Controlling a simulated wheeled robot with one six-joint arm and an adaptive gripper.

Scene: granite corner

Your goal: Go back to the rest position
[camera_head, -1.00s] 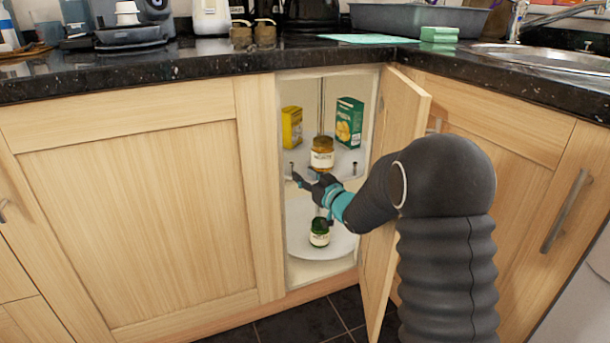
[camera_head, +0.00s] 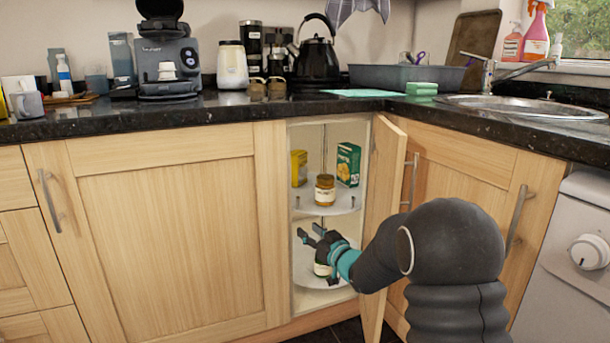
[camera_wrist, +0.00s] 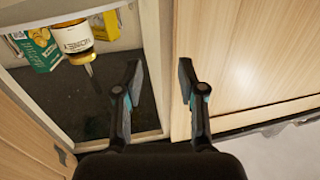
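My gripper (camera_head: 308,235) is in front of the open corner cabinet, below the edge of its upper round shelf (camera_head: 345,204). In the wrist view its two fingers (camera_wrist: 158,85) are spread apart with nothing between them. A honey jar (camera_head: 325,190) stands upright on the upper shelf, beside a green box (camera_head: 348,164) and a yellow box (camera_head: 299,168). The honey jar also shows at the top of the wrist view (camera_wrist: 75,40), clear of the fingers.
A closed cabinet front (camera_head: 170,240) is at left. Above is the black counter (camera_head: 240,112) with a coffee machine (camera_head: 167,65), a kettle (camera_head: 317,60) and a grey tub (camera_head: 400,77). A sink (camera_head: 520,106) is at right.

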